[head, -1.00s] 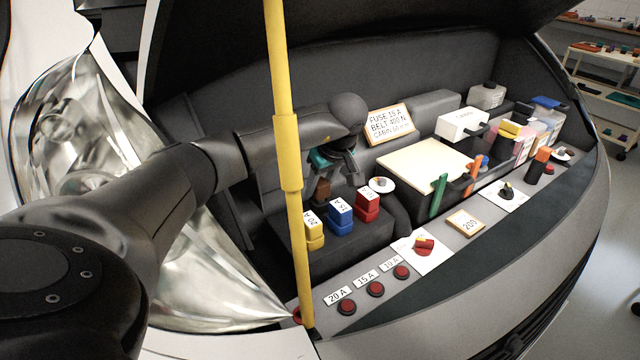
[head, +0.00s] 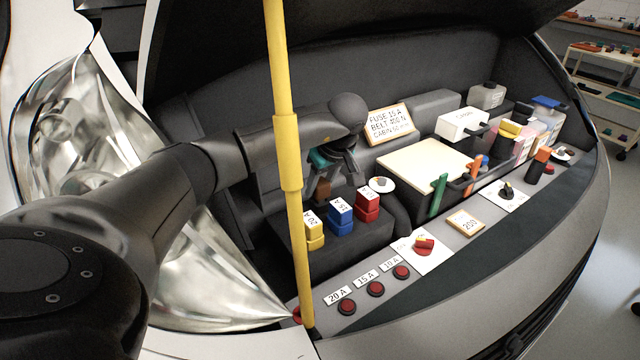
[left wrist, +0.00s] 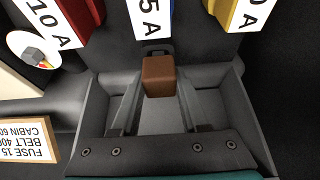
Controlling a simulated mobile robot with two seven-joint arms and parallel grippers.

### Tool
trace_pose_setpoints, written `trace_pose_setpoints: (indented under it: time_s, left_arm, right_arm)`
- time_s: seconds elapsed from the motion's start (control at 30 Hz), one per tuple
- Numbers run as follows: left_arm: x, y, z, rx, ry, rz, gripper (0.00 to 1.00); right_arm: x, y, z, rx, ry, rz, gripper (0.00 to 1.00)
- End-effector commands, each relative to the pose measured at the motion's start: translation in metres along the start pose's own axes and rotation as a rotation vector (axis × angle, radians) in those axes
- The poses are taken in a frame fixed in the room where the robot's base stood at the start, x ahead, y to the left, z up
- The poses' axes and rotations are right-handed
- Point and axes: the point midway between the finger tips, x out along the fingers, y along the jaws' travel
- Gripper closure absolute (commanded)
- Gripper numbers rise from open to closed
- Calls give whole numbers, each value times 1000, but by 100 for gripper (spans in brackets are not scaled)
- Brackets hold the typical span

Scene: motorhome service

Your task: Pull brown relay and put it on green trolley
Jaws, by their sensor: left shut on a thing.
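The brown relay (left wrist: 159,77) is a small block between the fingertips of my left gripper (left wrist: 158,92) in the left wrist view. The gripper is shut on it. In the head view the relay (head: 322,190) shows low behind the yellow fuse, partly hidden by my left gripper (head: 326,180). I cannot tell whether the relay still sits in its socket. No green trolley can be made out. My right gripper is not in view.
A yellow fuse (head: 314,238), a blue fuse (head: 340,214) and a red fuse (head: 367,203) stand close by. A yellow pole (head: 287,150) rises in front of my left arm. A fuse sign (head: 390,124) and a cream-topped box (head: 425,165) are to the right.

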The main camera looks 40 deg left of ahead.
Motion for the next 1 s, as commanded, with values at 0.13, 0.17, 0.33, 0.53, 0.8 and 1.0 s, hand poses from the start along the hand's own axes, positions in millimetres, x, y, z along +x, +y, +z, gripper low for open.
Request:
trace_pose_setpoints:
  time_s: [0.13, 0.17, 0.33, 0.53, 0.8, 1.0]
  left_arm:
    - [0, 0, 0, 0, 0, 0, 100]
    - [-1, 0, 0, 0, 0, 0, 100]
    - [-9, 0, -4, -1, 1, 1, 100]
    - [-24, 0, -11, -1, 2, 1, 100]
    - [-37, 0, -16, -1, 0, 0, 100]
    - [-36, 0, -15, 0, 0, 0, 100]
  right_arm:
    - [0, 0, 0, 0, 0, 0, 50]
    - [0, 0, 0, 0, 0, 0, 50]
    - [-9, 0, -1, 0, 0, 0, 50]
    - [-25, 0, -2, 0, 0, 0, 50]
    - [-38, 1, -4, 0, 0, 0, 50]
    - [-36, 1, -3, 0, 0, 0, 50]
